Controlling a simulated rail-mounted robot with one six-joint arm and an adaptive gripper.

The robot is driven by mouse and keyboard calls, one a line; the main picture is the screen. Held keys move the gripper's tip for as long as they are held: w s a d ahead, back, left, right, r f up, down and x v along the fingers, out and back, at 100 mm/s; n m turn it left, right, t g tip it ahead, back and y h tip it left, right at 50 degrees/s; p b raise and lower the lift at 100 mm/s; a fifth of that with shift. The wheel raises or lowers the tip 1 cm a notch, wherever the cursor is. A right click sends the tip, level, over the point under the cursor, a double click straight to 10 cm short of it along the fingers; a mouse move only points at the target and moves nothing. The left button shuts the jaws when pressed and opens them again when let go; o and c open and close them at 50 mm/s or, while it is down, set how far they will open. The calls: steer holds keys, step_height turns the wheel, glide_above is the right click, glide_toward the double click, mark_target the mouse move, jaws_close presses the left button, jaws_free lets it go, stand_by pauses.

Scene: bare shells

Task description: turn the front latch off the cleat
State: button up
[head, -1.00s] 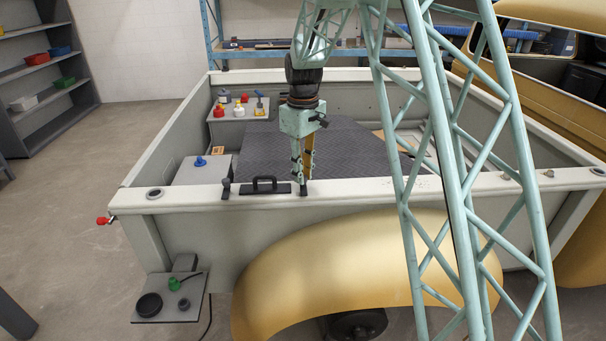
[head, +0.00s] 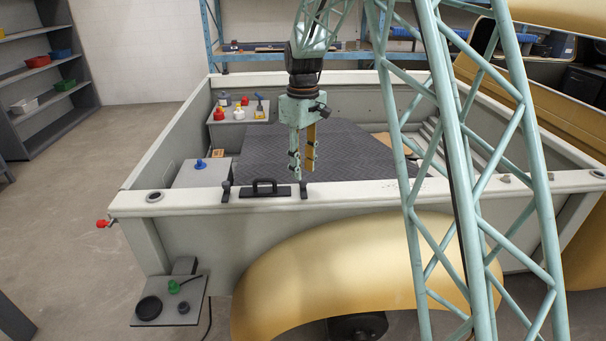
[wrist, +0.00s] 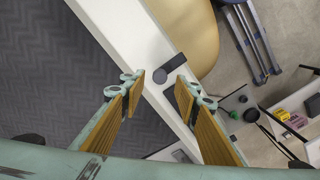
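A short black latch (head: 304,190) stands on the near white rim of the trailer tub, at the right end of a black handle plate (head: 265,191). In the wrist view the latch (wrist: 171,68) is a dark bar lying across the rim, with one rounded end. I cannot make out the cleat apart from it. A similar black piece (head: 226,190) stands at the plate's left end. My gripper (head: 303,174) points down just above the right latch, apart from it. In the wrist view my gripper (wrist: 159,80) is open and empty; its right finger partly hides dark hardware.
The tub's white rim (head: 400,188) runs left and right, with a gold fender (head: 330,265) below it. Inside are a dark ribbed floor (head: 290,145), a grey box (head: 203,174) and a shelf with small bottles. A side tray (head: 170,312) holds black and green parts.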

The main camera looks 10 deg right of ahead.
mark_target(304, 181)
step_height(304, 181, up, 8)
steer(key=shift+r, duration=0.2)
stand_by(0.5)
steer(key=s+r+m+t+b, duration=0.1)
steer(key=s+r+m+b, duration=0.2)
steer(key=s, duration=1.1)
steer(key=s+r+m+t+b, duration=0.1)
steer(key=s+r+b, duration=0.4)
steer(key=s, duration=0.8)
steer(key=s+f+m+t+b, duration=0.1)
steer(key=s+f, duration=0.3)
steer(key=s, duration=0.9)
steer(key=s+f+m+t+b, duration=0.1)
steer(key=s+f+m+b, duration=0.1)
steer(key=s, duration=1.2)
step_height(304, 181, down, 2)
steer(key=shift+f+b, duration=0.2)
steer(key=shift+b, duration=0.5)
